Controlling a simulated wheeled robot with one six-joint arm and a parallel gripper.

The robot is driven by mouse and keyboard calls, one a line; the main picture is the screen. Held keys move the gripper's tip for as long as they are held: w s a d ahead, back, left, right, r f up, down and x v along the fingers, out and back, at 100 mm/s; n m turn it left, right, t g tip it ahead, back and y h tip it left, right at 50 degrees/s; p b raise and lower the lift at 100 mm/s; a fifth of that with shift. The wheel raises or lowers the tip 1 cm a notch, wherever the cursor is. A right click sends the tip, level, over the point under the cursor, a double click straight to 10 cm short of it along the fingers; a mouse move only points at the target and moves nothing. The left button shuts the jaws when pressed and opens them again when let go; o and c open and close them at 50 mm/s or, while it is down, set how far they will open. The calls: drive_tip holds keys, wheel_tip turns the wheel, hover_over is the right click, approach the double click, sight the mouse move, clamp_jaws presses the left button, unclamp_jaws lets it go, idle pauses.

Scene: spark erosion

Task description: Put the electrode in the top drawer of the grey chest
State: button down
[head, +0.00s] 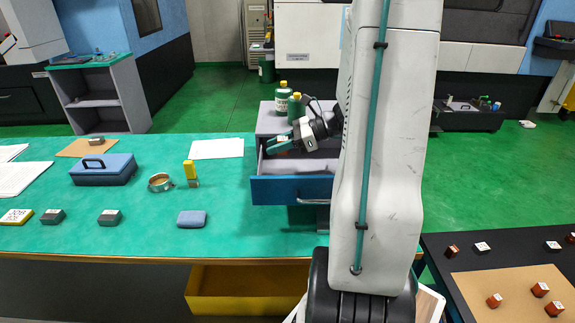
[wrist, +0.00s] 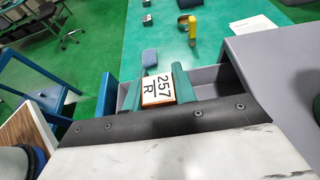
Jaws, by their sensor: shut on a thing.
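My gripper (head: 279,146) is shut on the electrode, a small block with a white, orange-edged label reading "257 R" (wrist: 158,88). In the wrist view the block sits between the two green fingers (wrist: 158,84). The grey chest (head: 268,122) stands on the green table, and its top drawer (head: 290,190), with a blue front, is pulled open. In the wrist view the drawer's grey inside (wrist: 205,75) shows behind the fingers, and the held electrode is over it. The gap between electrode and drawer floor cannot be told. My arm hides the chest's right side.
The table holds a blue case (head: 104,170), a yellow-topped tool (head: 191,173), a blue pad (head: 192,218) and small labelled blocks (head: 110,217). A yellow drawer (head: 235,290) stands open below. More blocks lie at right (head: 494,300).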

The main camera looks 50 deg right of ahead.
wheel_tip(320, 180, down, 8)
drive_tip(key=shift+d+f, duration=0.1)
drive_tip(key=shift+d, duration=0.05)
idle(0.3)
drive_tip(key=shift+s+f, duration=0.1)
drive_tip(key=shift+f, duration=0.1)
drive_tip(key=c, duration=1.1)
unclamp_jaws()
drive_tip(key=shift+r, duration=0.15)
